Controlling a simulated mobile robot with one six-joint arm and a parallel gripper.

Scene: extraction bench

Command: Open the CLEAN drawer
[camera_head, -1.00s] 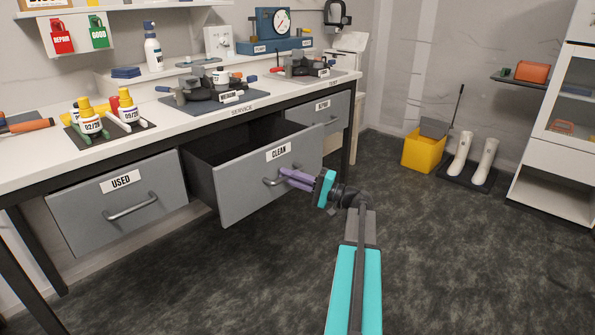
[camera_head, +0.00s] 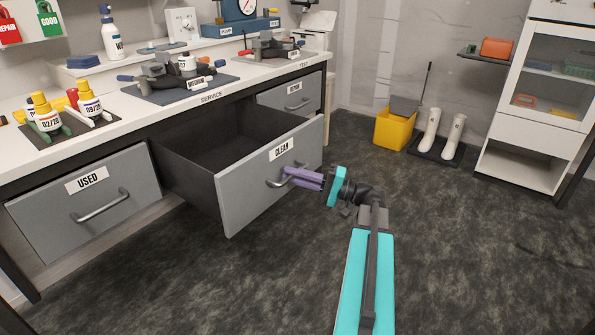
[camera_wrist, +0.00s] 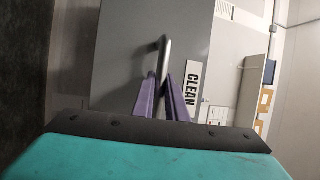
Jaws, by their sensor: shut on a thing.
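The CLEAN drawer (camera_head: 245,192) is grey and stands well out from under the bench, its empty-looking dark inside showing. Its white CLEAN label (camera_head: 281,149) is on the front. My gripper (camera_head: 290,173) has purple fingers shut on the drawer's metal bar handle (camera_head: 281,183). In the wrist view the handle (camera_wrist: 163,50) runs between the two purple fingers (camera_wrist: 163,88), with the CLEAN label (camera_wrist: 193,83) to their right. The fingers hide part of the handle.
The USED drawer (camera_head: 128,205) is shut at the left, and another drawer (camera_head: 293,96) is shut behind at the right. Bottles (camera_head: 47,118) and tools stand on the bench top. A yellow bucket (camera_head: 394,131) and white boots (camera_head: 452,137) are farther back. The floor around my arm is clear.

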